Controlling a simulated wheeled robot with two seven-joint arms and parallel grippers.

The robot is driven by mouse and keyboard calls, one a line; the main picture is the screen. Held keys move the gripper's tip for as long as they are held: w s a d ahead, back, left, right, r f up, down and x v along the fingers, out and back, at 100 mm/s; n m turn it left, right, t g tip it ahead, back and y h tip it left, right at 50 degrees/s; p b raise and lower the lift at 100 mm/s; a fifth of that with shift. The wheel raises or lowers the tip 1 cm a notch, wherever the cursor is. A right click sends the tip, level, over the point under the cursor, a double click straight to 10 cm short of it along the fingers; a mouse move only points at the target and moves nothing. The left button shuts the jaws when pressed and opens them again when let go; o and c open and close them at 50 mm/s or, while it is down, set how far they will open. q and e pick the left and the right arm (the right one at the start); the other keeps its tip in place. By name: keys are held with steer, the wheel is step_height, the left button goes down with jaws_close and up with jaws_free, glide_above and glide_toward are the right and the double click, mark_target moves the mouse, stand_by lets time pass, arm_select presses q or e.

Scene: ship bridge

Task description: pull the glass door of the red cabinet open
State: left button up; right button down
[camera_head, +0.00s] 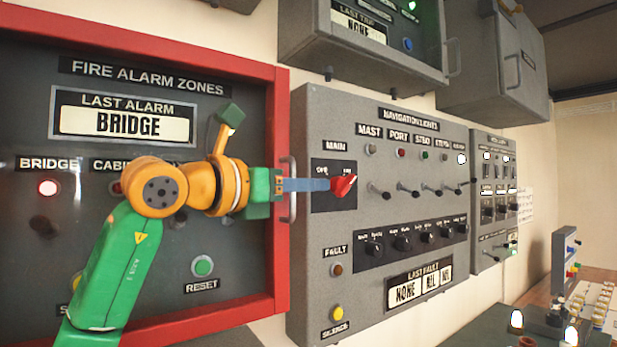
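The red cabinet (283,110) fills the left side, a red frame around a dark fire alarm panel. Its glass door (235,285) is clear and looks shut against the frame. A pale upright bar handle (291,213) sits on the right edge of the frame. My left gripper (322,184) reaches across this handle from the left. Its blue-grey fingers cover the handle's middle and point right, overlapping into one bar, so the gap between them is hidden. I cannot tell whether they touch the handle. My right gripper is out of view.
The grey navigation lights panel (425,130) stands just right of the handle. Its red main switch (344,185) appears right at my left fingertips. Grey boxes (495,70) hang above. A console (590,300) with small controls is at lower right.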

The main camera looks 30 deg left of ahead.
arm_select(q)
jaws_close()
stand_by(1.4)
